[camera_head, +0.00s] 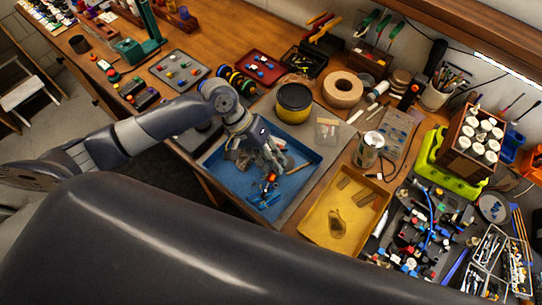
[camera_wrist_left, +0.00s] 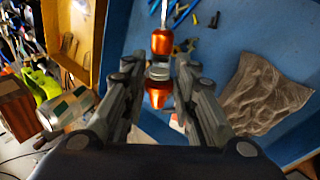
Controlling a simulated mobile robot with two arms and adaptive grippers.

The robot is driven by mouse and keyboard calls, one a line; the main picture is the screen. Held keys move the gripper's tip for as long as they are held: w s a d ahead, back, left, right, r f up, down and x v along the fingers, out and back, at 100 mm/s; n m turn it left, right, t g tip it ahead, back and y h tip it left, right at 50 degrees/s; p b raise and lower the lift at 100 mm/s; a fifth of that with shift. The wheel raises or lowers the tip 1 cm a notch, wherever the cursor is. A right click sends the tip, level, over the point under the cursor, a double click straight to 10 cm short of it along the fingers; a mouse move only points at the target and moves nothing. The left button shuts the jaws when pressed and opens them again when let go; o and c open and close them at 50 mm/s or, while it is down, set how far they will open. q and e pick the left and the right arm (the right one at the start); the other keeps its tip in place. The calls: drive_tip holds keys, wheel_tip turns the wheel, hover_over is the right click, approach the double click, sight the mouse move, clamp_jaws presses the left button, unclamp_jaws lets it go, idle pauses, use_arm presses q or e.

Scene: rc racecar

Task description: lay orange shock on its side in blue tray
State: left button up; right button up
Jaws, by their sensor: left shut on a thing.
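The orange shock (camera_head: 271,177) hangs below the fingertips of my left gripper (camera_head: 272,162) in the head view, over the front right part of the blue tray (camera_head: 224,180). In the left wrist view the left gripper (camera_wrist_left: 160,75) is shut on the orange shock (camera_wrist_left: 161,42). The shock's metallic middle is between the fingers and its orange far end points away from them. I cannot tell whether it touches the tray floor (camera_wrist_left: 232,35). My right gripper is not in view.
A crumpled grey cloth (camera_wrist_left: 262,92) and small blue and dark parts (camera_wrist_left: 205,18) lie in the blue tray. A yellow tray (camera_head: 318,222) stands to the right. A can (camera_head: 369,150) and a black-and-yellow tub (camera_head: 293,103) stand behind.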

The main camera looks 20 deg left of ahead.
use_arm(q)
drive_tip(key=shift+f, duration=0.25)
drive_tip(key=o, duration=1.1)
drive_tip(key=v, duration=1.2)
